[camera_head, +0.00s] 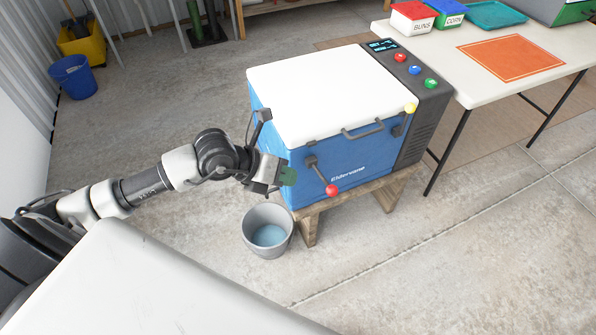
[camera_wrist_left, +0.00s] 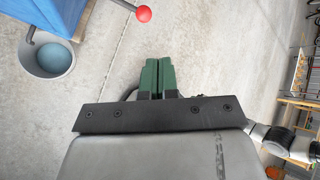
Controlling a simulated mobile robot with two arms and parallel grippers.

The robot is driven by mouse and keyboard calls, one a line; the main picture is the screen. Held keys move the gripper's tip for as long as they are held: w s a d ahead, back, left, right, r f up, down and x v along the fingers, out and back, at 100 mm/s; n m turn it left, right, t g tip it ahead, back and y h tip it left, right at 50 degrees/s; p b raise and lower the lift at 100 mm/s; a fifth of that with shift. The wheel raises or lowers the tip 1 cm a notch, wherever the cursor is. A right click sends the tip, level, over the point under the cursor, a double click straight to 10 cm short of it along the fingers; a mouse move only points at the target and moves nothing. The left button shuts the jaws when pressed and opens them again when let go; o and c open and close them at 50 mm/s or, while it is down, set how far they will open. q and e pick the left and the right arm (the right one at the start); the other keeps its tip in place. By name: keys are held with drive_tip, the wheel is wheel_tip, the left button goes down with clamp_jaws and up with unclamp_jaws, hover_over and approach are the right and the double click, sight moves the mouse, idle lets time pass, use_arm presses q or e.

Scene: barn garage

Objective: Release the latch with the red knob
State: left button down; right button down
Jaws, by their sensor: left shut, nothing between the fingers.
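The latch (camera_head: 318,169) is a dark lever on the front of the blue cooler (camera_head: 268,150). It slants down to the right and ends in a red knob (camera_head: 331,190). The cooler's white lid (camera_head: 330,90) lies closed on top. My left gripper (camera_head: 289,176), with green fingers, is in front of the cooler, left of the knob and apart from it. In the left wrist view the fingers (camera_wrist_left: 157,65) are together and empty, and the red knob (camera_wrist_left: 144,14) shows at the top edge. My right gripper is not in view.
The cooler stands on a wooden stand (camera_head: 375,190). A grey bucket (camera_head: 249,224) with bluish contents stands on the floor below my left gripper. A white table (camera_head: 490,85) with bins stands to the right. The concrete floor in front is clear.

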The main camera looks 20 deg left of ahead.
use_arm(q)
drive_tip(key=shift+s+a+r, duration=0.2)
drive_tip(key=shift+s+r, duration=0.4)
drive_tip(key=shift+s, duration=0.25)
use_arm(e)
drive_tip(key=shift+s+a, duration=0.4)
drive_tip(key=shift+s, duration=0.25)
